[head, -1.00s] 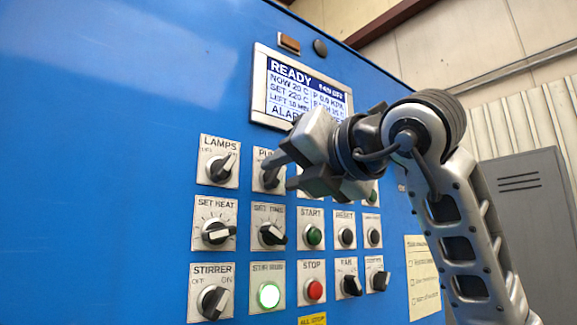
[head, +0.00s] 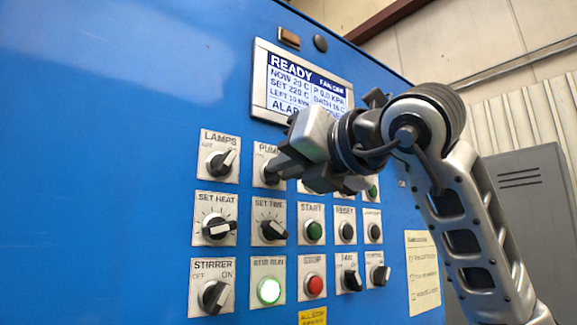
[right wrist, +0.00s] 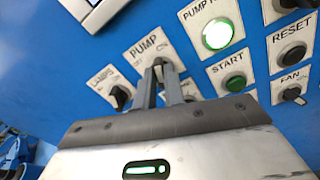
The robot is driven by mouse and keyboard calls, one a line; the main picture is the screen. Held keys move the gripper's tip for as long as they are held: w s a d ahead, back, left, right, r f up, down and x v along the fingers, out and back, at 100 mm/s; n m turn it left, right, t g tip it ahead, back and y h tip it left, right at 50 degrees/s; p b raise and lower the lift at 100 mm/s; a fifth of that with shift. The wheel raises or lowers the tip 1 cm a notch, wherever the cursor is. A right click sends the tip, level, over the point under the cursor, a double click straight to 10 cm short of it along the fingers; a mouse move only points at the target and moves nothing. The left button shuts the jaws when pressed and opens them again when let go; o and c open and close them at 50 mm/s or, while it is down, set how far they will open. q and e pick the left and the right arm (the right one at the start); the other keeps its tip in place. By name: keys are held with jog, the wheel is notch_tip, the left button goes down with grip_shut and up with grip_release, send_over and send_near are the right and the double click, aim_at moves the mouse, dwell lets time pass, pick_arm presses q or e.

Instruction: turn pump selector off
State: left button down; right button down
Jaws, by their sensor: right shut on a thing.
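The pump selector (head: 268,177) is a black knob on a pale plate marked PUMP, in the top row of the blue panel. It also shows in the right wrist view (right wrist: 158,68), at the fingertips. My right gripper (head: 279,171) is shut on the knob; its fingers in the right wrist view (right wrist: 160,79) reach onto it and cover part of it. The knob's exact pointing is hard to tell. A green pump run lamp (right wrist: 217,34) beside it is lit in the right wrist view. My left gripper is not in view.
The lamps knob (head: 221,164) is close on the left, and the set time knob (head: 272,230) is just below. The start button (head: 314,231) is below right. A display (head: 300,82) reading READY is above. My right arm covers part of the top row.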

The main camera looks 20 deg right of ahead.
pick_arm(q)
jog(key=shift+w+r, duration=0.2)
pick_arm(e)
jog(key=shift+s+a+n, duration=0.1)
jog(key=shift+a+n, duration=0.05)
jog(key=shift+n, duration=4.85)
jog(key=c, duration=1.5)
grip_release()
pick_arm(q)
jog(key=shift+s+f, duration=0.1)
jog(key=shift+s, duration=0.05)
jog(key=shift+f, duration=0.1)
pick_arm(e)
jog(key=shift+s, duration=0.1)
pick_arm(q)
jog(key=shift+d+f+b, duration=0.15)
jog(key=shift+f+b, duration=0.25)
jog(key=shift+b, duration=1)
pick_arm(e)
jog(key=shift+v, duration=7.9)
